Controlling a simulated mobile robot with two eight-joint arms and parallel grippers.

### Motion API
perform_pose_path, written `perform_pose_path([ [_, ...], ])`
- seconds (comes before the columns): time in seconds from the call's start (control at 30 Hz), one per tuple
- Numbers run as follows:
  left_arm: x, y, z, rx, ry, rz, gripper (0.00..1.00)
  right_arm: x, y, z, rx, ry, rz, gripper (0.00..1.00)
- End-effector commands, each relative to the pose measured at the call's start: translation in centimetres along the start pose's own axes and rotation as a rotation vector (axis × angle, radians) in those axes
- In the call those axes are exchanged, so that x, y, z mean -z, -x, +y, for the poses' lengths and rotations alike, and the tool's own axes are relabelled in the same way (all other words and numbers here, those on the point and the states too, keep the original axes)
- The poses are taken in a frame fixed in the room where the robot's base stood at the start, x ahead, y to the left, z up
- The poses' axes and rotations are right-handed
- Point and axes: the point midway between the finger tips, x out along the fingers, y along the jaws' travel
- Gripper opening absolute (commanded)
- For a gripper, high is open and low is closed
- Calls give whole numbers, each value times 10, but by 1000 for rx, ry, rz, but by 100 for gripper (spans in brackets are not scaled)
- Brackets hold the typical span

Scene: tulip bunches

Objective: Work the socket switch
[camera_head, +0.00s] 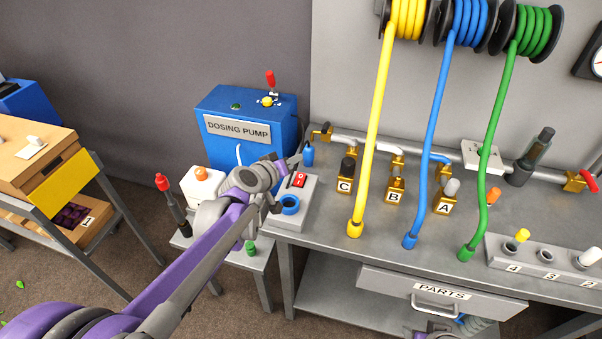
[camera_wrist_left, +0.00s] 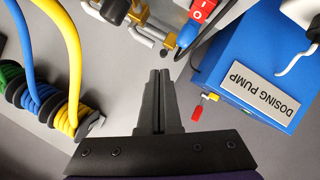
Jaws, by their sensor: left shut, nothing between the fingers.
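The red rocker switch (camera_head: 299,179) sits on a grey socket box (camera_head: 308,191) at the left end of the bench. A round blue socket (camera_head: 290,204) is on the same box, in front of the switch. In the left wrist view the red switch (camera_wrist_left: 203,8) shows at the top edge, partly cut off. My left gripper (camera_head: 295,160) is beside the switch in the head view, apart from it as far as I can tell. In the left wrist view its two black fingers (camera_wrist_left: 159,74) are together with nothing between them.
A blue dosing pump (camera_head: 243,110) stands behind my left gripper. A small blue piece (camera_head: 308,154) is close to the fingertips. Brass valves C, B and A (camera_head: 396,184) and yellow, blue and green hoses (camera_head: 371,130) are to the right. A parts drawer (camera_head: 440,292) is below.

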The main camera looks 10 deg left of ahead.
Motion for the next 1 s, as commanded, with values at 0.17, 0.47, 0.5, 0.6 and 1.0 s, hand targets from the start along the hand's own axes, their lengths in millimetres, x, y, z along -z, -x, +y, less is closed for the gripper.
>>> perform_pose_path([
  [0.17,-4,-4,-3,0,0,-2,0,-4,-4,0,0,0,-3,50],
  [0.47,-26,-32,-24,1,-1,-4,0,-26,-30,0,0,0,-18,50],
  [0.5,-29,-36,-27,1,-1,-4,0,-29,-34,0,0,0,-20,50],
  [0.6,-35,-45,-33,0,-1,-3,0,-35,-41,0,0,0,-24,50],
  [1.0,-45,-61,-44,0,0,-1,0,-41,-51,0,0,0,-28,50],
])
